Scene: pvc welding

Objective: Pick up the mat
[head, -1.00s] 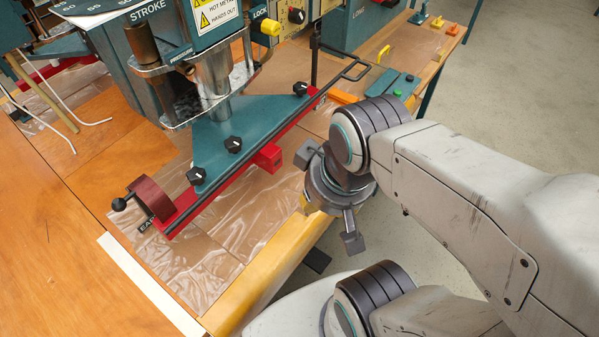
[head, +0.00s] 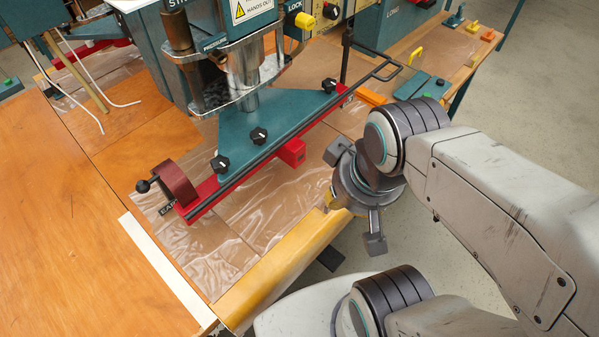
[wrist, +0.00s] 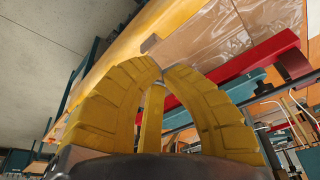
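No separate mat stands out clearly. Flat brown sheeting under wrinkled clear film (head: 245,225) covers the bench below the press and may be it. In the wrist view brown sheeting under film (wrist: 205,35) lies beyond the fingers. My gripper (wrist: 160,68) has yellow ribbed fingers that curve toward each other, with their tips close together. I see nothing held between them, and cannot tell whether they are open or shut. In the head view my wrist hides most of the gripper, beside the bench's front edge.
The teal press plate (head: 260,130) with its red fence (head: 235,180) stands over the sheeting. The yellow wooden bench edge (head: 285,270) is close to my wrist. Open floor (head: 480,90) lies right.

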